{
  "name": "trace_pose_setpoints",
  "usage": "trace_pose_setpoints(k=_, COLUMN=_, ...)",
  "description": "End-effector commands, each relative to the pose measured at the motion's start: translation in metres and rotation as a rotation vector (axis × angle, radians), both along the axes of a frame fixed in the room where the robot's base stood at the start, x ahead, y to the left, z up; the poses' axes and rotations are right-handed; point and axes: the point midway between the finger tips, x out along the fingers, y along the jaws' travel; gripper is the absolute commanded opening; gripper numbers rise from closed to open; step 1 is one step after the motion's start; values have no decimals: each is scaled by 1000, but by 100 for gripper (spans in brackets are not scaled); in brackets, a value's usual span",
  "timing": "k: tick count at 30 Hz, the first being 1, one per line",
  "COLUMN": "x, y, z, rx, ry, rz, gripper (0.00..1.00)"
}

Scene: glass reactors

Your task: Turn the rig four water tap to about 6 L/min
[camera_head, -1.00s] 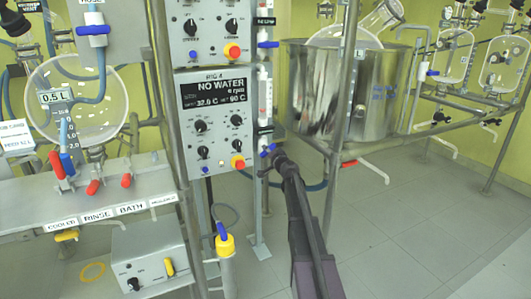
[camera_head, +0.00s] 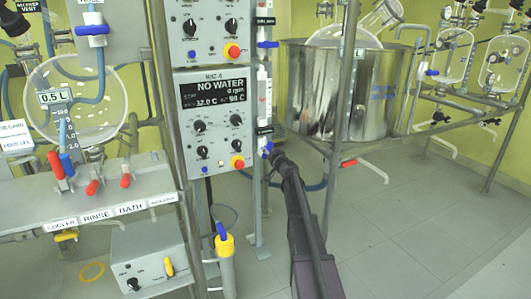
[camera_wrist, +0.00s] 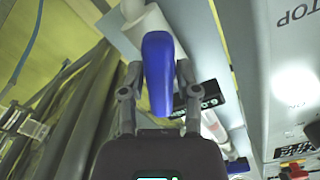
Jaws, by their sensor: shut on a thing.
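The rig four control box (camera_head: 215,125) shows "NO WATER" on its dark display. Right of it a clear flow tube (camera_head: 262,90) stands upright on a narrow panel, too small to read. The blue tap handle (camera_head: 268,147) is low on that panel. My gripper (camera_head: 273,153) reaches up to it from below right. In the wrist view, the fingers of my gripper (camera_wrist: 158,82) are on both sides of the blue tap handle (camera_wrist: 158,60), shut on it. A white pipe (camera_wrist: 148,28) shows behind the handle.
A steel vessel (camera_head: 345,95) stands behind a frame post (camera_head: 340,150) right of my arm. A second blue tap (camera_head: 267,44) is higher on the same panel. A bench (camera_head: 85,200) with red-handled taps is at left. The floor at right is clear.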

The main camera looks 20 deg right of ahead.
Motion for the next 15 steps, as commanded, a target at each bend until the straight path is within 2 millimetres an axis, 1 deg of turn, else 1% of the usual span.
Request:
trace_pose_setpoints(k=1, x=1, y=-4, z=1, rx=3, ry=-1, rz=-10, gripper=0)
trace_pose_setpoints(k=4, x=1, y=-4, z=1, rx=4, ry=-1, rz=-10, gripper=0)
trace_pose_setpoints(k=5, x=1, y=-4, z=1, rx=4, ry=-1, rz=-10, gripper=48)
trace_pose_setpoints(k=6, x=1, y=-4, z=1, rx=4, ry=-1, rz=-10, gripper=59)
trace_pose_setpoints(k=7, x=1, y=-4, z=1, rx=4, ry=0, rz=-9, gripper=66)
trace_pose_setpoints(k=15, x=0, y=-1, z=0, rx=3, ry=0, rz=-4, gripper=66)
